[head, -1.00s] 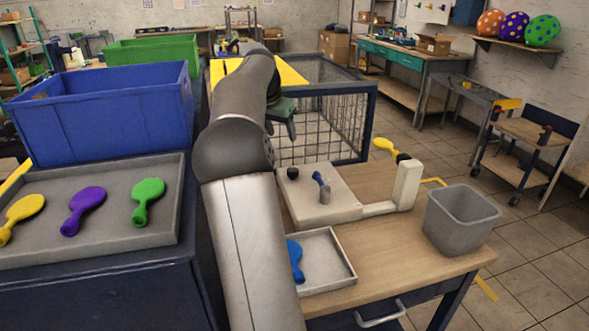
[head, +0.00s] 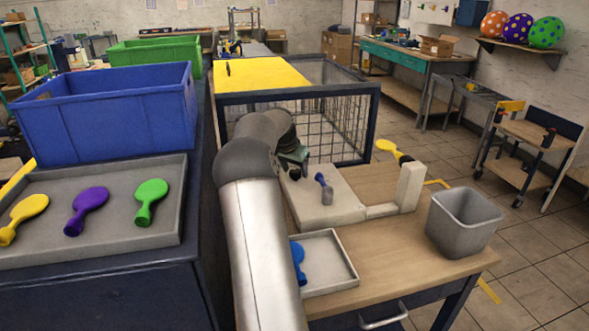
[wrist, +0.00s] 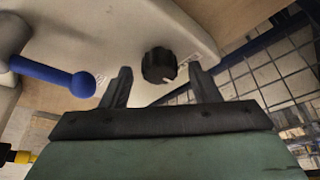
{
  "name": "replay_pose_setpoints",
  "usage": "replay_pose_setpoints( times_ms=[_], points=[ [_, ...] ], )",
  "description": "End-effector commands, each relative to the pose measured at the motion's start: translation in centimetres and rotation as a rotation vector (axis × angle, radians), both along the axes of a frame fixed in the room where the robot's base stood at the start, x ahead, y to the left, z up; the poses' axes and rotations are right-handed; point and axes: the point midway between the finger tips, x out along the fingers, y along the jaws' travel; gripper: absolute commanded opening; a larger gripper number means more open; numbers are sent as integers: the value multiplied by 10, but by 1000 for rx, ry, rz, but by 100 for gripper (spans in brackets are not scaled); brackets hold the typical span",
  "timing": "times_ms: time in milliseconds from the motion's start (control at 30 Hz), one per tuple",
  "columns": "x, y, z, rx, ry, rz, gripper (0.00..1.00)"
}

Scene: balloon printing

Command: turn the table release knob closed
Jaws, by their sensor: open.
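The black release knob (head: 295,174) stands on the near-left top of the white table machine (head: 335,205). In the wrist view the knob (wrist: 159,66) is round and ribbed, with a pale mark at its lower right edge. My gripper (wrist: 161,84) is open, with one finger on each side of the knob in the picture and the knob a little beyond the tips. No contact shows. In the head view my gripper (head: 297,160) is just behind and above the knob, partly hidden by my arm. A blue-ended lever (head: 322,181) stands right of the knob; its blue ball (wrist: 82,84) is at left in the wrist view.
A grey bin (head: 463,220) stands on the right of the wooden table. A small tray (head: 345,278) with a blue balloon (head: 297,262) lies in front. A wire cage (head: 340,120) stands behind.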

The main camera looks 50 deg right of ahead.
Motion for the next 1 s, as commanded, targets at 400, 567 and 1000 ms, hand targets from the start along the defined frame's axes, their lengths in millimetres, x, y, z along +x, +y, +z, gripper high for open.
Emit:
replay_pose_setpoints(
  times_ms=[400, 567, 1000],
  points=[
    [0, -1, -2, 0, 0, -1, 28],
    [0, -1, -2, 0, 0, 0, 11],
    [-1, -1, -3, 1, -3, 124, 11]
  ],
)
